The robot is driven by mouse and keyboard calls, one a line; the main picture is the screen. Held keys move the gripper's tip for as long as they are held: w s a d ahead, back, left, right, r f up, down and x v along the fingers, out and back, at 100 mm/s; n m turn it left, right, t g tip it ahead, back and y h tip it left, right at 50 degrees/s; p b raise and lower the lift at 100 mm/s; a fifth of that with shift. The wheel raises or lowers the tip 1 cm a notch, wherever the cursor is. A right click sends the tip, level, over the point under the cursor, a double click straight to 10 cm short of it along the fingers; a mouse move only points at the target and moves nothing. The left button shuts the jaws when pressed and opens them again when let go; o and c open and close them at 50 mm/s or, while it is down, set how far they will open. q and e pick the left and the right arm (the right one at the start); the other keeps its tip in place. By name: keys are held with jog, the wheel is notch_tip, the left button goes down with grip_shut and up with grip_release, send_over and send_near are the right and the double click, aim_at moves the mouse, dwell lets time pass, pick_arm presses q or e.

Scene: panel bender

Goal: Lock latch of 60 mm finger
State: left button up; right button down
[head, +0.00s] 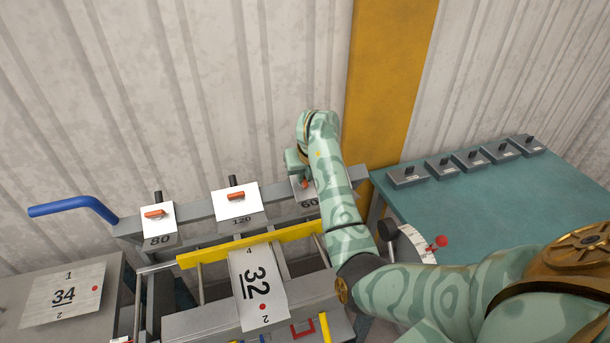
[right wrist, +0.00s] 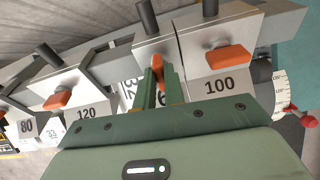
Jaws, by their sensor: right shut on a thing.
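The 60 mm finger (head: 310,204) is a white-faced block with a black post, mounted on the grey beam, third from the left in the head view. In the right wrist view it shows between the 120 and 100 fingers, its number partly covered. My right gripper (right wrist: 158,88) is shut on its orange latch (right wrist: 157,66). That latch stands lengthwise between the jaws, turned across the direction of the other latches. In the head view my right gripper (head: 297,170) and forearm cover part of this finger. My left gripper is not in view.
The 80 finger (head: 158,226) and 120 finger (head: 237,207) sit to the left, the 100 finger (right wrist: 222,50) close right. A yellow bar (head: 250,243) and a sheet marked 32 (head: 257,286) lie in front. A teal table (head: 490,205) holds several spare blocks at the right.

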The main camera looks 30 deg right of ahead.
jog(key=m+b, duration=0.2)
jog(key=shift+f+m+y, duration=0.15)
jog(key=shift+m+y, duration=0.15)
jog(key=shift+m, duration=0.1)
jog(key=m+b, duration=0.2)
jog(key=m, duration=0.1)
jog(key=shift+d+m+t+b, duration=0.15)
jog(key=shift+m+t+b, duration=0.15)
jog(key=shift+b, duration=0.05)
jog(key=m+b, duration=0.4)
jog(key=m+t+y+b, duration=0.1)
jog(key=m+b, duration=0.1)
jog(key=b, duration=0.1)
jog(key=shift+s+d+f+m, duration=0.1)
jog(key=shift+s+f+m, duration=0.15)
jog(key=shift+m, duration=0.15)
jog(key=shift+s+r+m+t+b, duration=0.1)
jog(key=shift+m+t+b, duration=0.05)
jog(key=shift+m+b, duration=0.8)
jog(key=shift+r+m+t+b, duration=0.1)
jog(key=shift+m+t+b, duration=0.05)
jog(key=shift+m+b, duration=0.75)
jog(key=c, duration=1.5)
grip_release()
jog(key=shift+r, duration=0.1)
